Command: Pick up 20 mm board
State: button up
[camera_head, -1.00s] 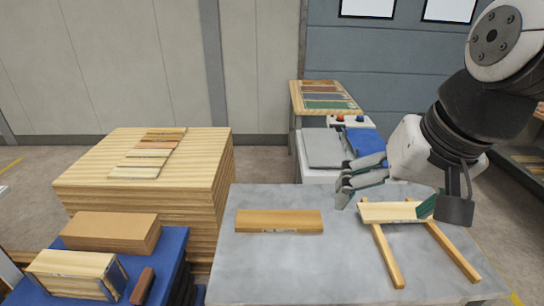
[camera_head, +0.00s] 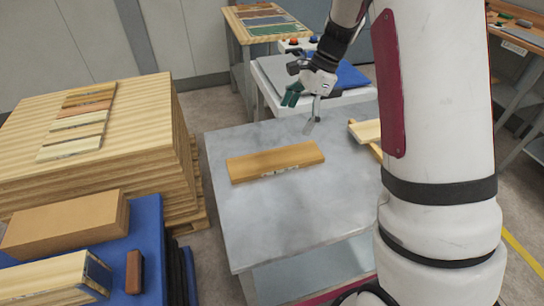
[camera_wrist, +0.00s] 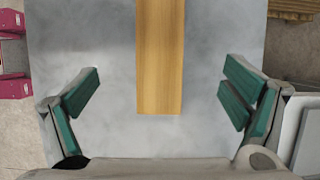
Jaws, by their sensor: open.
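A tan wooden board (camera_head: 275,161) lies flat on the grey table. It has a small marking on its front edge, too small to read, so I cannot confirm its thickness. In the wrist view the board (camera_wrist: 160,55) runs lengthwise from the top edge to the middle, its near end between my two green-padded fingers. My gripper (camera_head: 300,110) is open and empty above the table, behind the board in the head view. In the wrist view the fingers of my gripper (camera_wrist: 158,88) are spread wide on either side, apart from the board.
A paler board (camera_head: 366,131) on wooden strips is partly hidden behind my arm. A wooden stack (camera_head: 95,140) with sample strips stands left. A blue-covered stand (camera_head: 148,225) holds wooden blocks at front left. A machine with buttons (camera_head: 300,44) stands behind the grey table (camera_head: 290,220).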

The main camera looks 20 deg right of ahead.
aim_at(276, 158)
jog(key=p+x, duration=0.2)
jog(key=x, duration=1.2)
jog(key=c, duration=1.5)
